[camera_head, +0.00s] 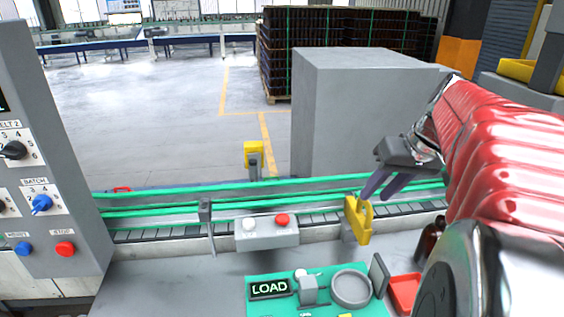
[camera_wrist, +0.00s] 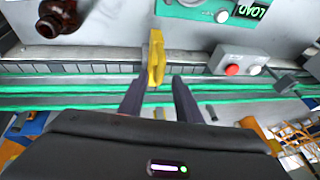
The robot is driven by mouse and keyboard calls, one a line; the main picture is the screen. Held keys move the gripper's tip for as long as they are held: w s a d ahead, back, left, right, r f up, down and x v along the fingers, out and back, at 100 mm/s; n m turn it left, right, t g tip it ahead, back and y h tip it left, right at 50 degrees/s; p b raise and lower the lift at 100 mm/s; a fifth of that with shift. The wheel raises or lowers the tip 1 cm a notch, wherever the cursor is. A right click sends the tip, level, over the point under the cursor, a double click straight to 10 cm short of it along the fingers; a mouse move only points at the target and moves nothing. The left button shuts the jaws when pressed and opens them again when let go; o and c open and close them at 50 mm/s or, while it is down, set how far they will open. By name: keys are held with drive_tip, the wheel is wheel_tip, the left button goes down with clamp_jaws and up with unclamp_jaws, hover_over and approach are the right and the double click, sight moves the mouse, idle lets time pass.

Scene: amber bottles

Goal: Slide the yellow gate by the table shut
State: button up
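The yellow gate (camera_head: 357,220) stands at the table-side edge of the conveyor on a grey mount. It also shows in the wrist view (camera_wrist: 156,58), seen from above, just ahead of my fingertips. My gripper (camera_head: 375,194) is above the belt, just behind and a little right of the gate in the head view. In the wrist view my two dark fingers (camera_wrist: 158,84) are spread apart with nothing held. The gate lies in line with the gap between them; I cannot tell whether the tips touch it. How far along its travel the gate stands is unclear.
The conveyor (camera_head: 150,213) with green rails runs across. A button box (camera_head: 266,232) is left of the gate. A green LOAD fixture (camera_head: 256,309) and red tray (camera_head: 404,290) are on the table (camera_head: 170,285). A brown bottle (camera_wrist: 58,18) shows in the wrist view. A yellow-topped post (camera_head: 254,150) stands beyond the belt.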

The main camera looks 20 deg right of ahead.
sight(368, 202)
drive_tip(key=shift+x, duration=1.6)
drive_tip(key=shift+c, duration=0.7)
clamp_jaws()
